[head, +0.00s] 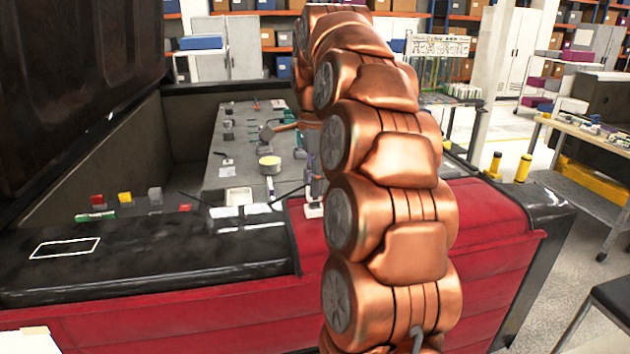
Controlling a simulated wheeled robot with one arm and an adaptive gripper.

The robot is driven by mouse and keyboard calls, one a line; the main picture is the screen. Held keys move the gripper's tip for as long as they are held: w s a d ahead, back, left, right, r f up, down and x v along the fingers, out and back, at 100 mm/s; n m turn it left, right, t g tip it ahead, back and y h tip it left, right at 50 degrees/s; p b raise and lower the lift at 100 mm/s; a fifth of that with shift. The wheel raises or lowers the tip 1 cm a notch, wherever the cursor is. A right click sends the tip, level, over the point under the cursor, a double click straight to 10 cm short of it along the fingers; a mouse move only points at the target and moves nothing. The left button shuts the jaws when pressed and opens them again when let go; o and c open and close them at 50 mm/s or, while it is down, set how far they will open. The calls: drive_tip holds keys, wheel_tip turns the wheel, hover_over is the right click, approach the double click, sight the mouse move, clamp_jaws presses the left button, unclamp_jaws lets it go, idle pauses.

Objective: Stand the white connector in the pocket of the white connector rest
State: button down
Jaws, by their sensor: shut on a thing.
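My gripper (312,186) points down just left of my copper arm, over the red padded cover, and is partly hidden by the arm. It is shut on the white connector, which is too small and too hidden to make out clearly. A small white piece (314,211) shows right at the fingertips, low on the cover. I cannot tell whether it is the connector, the white connector rest, or both together. The pocket cannot be made out.
A black padded cover (150,262) with a white outlined rectangle (65,248) lies at left. Small red (98,200), yellow (125,197) and grey (155,194) blocks stand behind it.

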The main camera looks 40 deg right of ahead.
drive_tip(key=shift+f+b, duration=0.6)
drive_tip(key=shift+f, duration=0.3)
drive_tip(key=c, duration=1)
unclamp_jaws()
drive_tip(key=shift+r, duration=0.1)
drive_tip(key=shift+o, duration=0.2)
